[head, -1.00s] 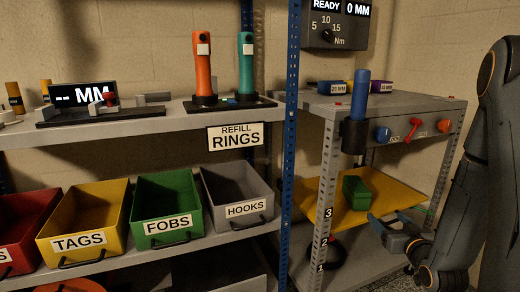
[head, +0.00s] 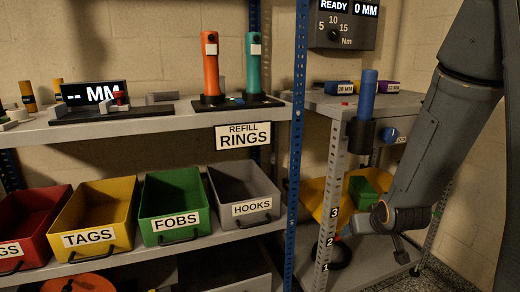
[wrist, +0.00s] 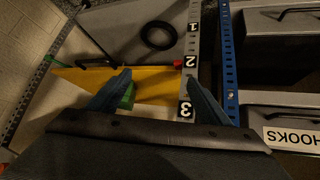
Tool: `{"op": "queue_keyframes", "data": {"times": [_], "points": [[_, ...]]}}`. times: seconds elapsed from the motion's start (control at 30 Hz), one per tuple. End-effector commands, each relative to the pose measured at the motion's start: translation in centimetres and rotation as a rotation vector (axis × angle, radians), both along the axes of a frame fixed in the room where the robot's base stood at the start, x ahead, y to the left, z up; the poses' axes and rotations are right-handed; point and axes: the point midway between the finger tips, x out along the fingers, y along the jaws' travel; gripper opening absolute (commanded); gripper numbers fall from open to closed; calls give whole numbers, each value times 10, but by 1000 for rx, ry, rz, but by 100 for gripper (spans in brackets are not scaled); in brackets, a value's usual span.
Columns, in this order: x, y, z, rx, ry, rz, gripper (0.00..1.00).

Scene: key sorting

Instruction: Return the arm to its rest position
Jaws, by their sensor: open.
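My arm (head: 440,130) reaches down the right side of the head view, with its wrist in front of the right-hand workbench. My gripper (wrist: 155,84) shows in the wrist view with its two blue-grey fingers wide apart and nothing between them in their grip. The fingers point towards the yellow tray (wrist: 155,85) and the numbered post (wrist: 187,85). A green block (wrist: 127,97) shows partly behind the left finger. In the head view the green block (head: 362,190) rests on the yellow tray, and my wrist hides part of the tray.
A blue post (head: 297,120) divides the bench from the shelf of bins, with a grey hooks bin (head: 240,213) beside it. A blue cylinder (head: 367,97) stands in a black holder on the bench's near post. A black ring (wrist: 158,35) lies on the lower shelf.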

Motion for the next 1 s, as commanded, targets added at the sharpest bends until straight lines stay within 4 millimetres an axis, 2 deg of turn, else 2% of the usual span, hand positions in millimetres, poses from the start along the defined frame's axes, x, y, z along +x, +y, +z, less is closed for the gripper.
{"op": "queue_keyframes", "data": {"times": [0.03,0.23,0.57,0.87,1.0], "points": [[-14,17,7,4,54,6,72],[-74,63,15,41,262,16,72],[-156,112,31,81,497,24,72],[-173,172,30,52,549,168,72],[-189,209,31,30,582,261,72]]}}
